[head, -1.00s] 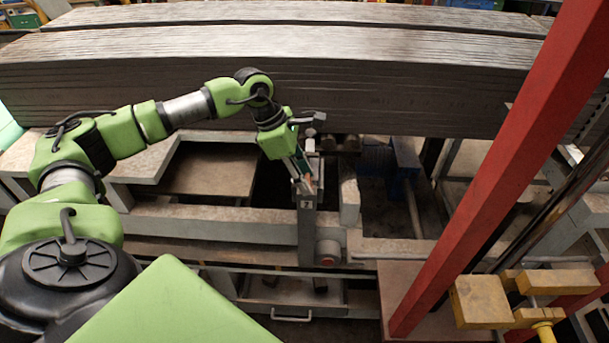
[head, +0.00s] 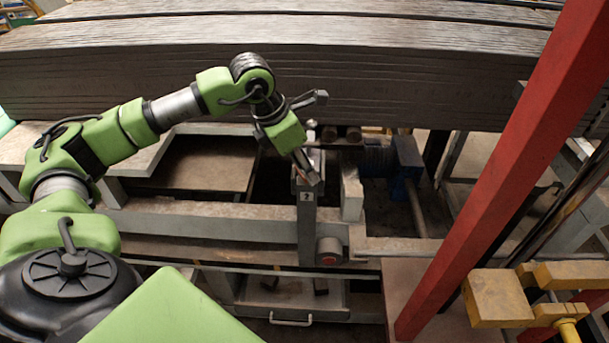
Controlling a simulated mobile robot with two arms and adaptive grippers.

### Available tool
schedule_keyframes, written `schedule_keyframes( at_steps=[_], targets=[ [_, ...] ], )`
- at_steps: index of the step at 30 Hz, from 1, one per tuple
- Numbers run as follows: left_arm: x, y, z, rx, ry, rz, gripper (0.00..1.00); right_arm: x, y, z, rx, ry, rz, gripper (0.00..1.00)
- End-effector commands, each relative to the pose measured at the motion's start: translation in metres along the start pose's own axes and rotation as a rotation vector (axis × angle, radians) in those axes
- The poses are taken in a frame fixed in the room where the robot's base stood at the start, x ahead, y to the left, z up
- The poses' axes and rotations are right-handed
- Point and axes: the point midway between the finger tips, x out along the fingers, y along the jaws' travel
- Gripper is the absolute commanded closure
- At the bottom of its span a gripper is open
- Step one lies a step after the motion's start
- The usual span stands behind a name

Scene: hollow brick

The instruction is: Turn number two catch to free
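A grey post marked "2" (head: 306,215) stands at the middle of the bench frame. The catch (head: 307,178) sits at its top, with a small reddish-brown part showing; its setting is too small to read. My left gripper (head: 310,172) reaches down from the upper left, with its fingertips at or just above the catch. Whether it touches the catch, and how far its fingers are apart, I cannot tell. My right gripper is not in view.
A large stack of dark boards (head: 270,80) spans the back. A red post (head: 490,170) slants across the right. A yellow clamp (head: 500,298) is at the lower right.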

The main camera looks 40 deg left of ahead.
Motion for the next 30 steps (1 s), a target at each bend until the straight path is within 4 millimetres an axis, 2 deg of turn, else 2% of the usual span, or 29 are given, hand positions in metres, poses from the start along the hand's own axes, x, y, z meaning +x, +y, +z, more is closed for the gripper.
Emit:
schedule_keyframes(
  at_steps=[1,12,30],
  targets=[
    [0.004,0.0,0.0,-0.036,-0.006,0.019,0.88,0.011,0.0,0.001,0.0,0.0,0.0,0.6],
    [0.003,-0.003,0.002,-0.361,-0.008,0.152,0.88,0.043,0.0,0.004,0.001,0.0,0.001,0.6],
    [0.001,-0.004,0.005,-0.84,-0.008,0.348,0.88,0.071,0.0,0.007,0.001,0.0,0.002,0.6]
  ],
)
